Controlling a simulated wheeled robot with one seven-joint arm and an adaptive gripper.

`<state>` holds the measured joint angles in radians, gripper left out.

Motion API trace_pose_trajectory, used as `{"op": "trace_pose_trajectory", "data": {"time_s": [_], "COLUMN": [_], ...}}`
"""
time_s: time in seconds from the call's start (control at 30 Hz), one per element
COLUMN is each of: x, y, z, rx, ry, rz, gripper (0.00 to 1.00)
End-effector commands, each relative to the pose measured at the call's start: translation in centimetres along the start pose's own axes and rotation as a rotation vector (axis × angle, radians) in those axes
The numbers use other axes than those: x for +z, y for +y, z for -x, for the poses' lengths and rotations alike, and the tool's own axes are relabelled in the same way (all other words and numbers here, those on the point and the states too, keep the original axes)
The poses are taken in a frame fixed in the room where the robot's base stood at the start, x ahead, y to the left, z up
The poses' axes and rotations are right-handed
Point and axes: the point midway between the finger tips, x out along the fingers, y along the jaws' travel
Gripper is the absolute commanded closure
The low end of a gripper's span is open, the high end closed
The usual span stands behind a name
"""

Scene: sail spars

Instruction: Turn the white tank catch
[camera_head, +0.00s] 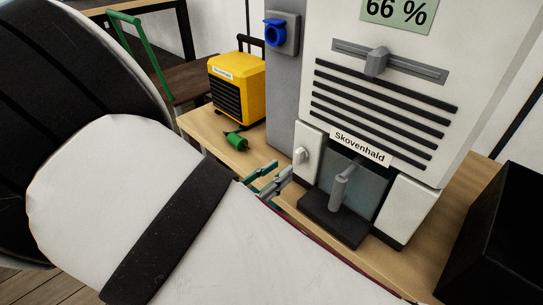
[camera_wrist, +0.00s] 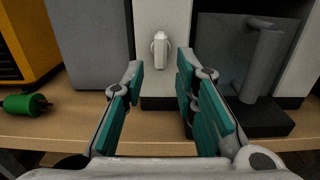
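The white tank catch (camera_head: 301,155) is a small white knob on the front left panel of the large white machine (camera_head: 313,142). In the wrist view the catch (camera_wrist: 160,50) stands upright on the white panel, beyond and between my fingertips. My gripper (camera_head: 271,178) is open, with teal pads, and sits in front of the catch, a little below it. In the wrist view my gripper (camera_wrist: 161,66) has clear space between its fingers and holds nothing. The fingers appear apart from the catch.
A dark tank with a grey handle (camera_head: 341,186) is right of the catch, under the label "Skovenhald". A yellow unit (camera_head: 238,88) and a green plug-like piece (camera_head: 236,141) are on the wooden table (camera_head: 199,128) at left. A black bin (camera_head: 497,240) stands at right.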

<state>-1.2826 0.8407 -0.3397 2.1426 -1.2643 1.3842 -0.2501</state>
Motion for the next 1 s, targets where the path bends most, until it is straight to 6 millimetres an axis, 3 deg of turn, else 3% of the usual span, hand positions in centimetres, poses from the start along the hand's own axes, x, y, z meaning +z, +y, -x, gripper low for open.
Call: {"op": "trace_pose_trajectory", "data": {"time_s": [0.3,0.63,0.77,1.0], "x": [0.0,0.0,-0.1,-0.1], "y": [-0.1,-0.1,-0.1,-0.1], "z": [-4.2,-6.2,-6.1,-6.2], "rx": [-0.004,-0.003,-0.002,-0.004], "ry": [0.0,0.002,0.002,0.004], "rz": [0.0,0.0,0.0,0.061], "gripper": [0.73,0.73,1.0,1.0]}}
